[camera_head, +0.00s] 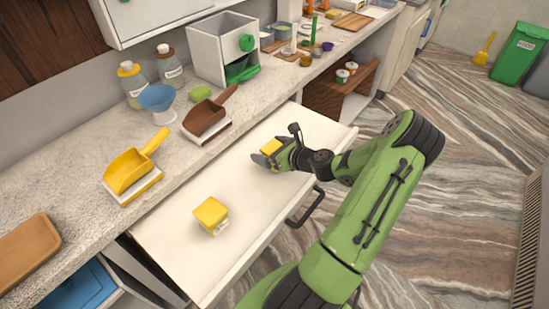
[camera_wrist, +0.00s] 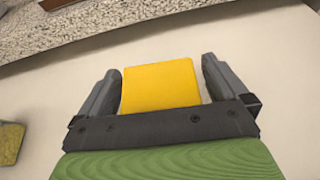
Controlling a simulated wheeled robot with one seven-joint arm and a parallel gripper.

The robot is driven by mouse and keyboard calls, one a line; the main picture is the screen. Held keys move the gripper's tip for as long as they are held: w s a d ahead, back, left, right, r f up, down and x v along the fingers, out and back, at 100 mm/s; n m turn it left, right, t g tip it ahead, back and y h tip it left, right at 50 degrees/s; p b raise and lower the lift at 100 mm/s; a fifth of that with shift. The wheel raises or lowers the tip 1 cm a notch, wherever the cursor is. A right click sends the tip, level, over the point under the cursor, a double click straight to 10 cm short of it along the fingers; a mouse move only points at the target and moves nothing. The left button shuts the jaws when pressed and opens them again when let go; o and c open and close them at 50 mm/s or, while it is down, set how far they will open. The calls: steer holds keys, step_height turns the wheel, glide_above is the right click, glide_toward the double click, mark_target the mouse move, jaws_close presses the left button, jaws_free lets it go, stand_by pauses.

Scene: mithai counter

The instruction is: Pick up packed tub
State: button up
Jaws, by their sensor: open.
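A tub with a yellow lid (camera_head: 271,147) is in the open white drawer, toward its far end. My gripper (camera_head: 268,158) is at this tub. In the wrist view the yellow lid (camera_wrist: 160,85) lies between the two open fingers of my gripper (camera_wrist: 160,88), with a narrow gap showing on the right and little on the left. Its sides are hidden in the wrist view. A second tub with a yellow lid (camera_head: 211,214) and pale sides stands nearer in the same drawer; its edge shows at the left of the wrist view (camera_wrist: 10,142).
The open drawer (camera_head: 180,262) has a pale bare floor around the tubs and a dark handle (camera_head: 306,209). The speckled counter (camera_head: 75,180) behind holds a yellow scoop (camera_head: 128,175), a brown scoop (camera_head: 205,117), a blue funnel (camera_head: 157,97) and a white box (camera_head: 222,50).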

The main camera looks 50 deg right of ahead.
mark_target(270, 146)
steer(key=shift+s+r, duration=0.1)
steer(key=shift+c, duration=0.3)
steer(key=c, duration=1)
steer(key=shift+r, duration=0.1)
steer(key=shift+c, duration=0.2)
step_height(270, 146, up, 10)
steer(key=p, duration=0.3)
steer(key=shift+p, duration=0.4)
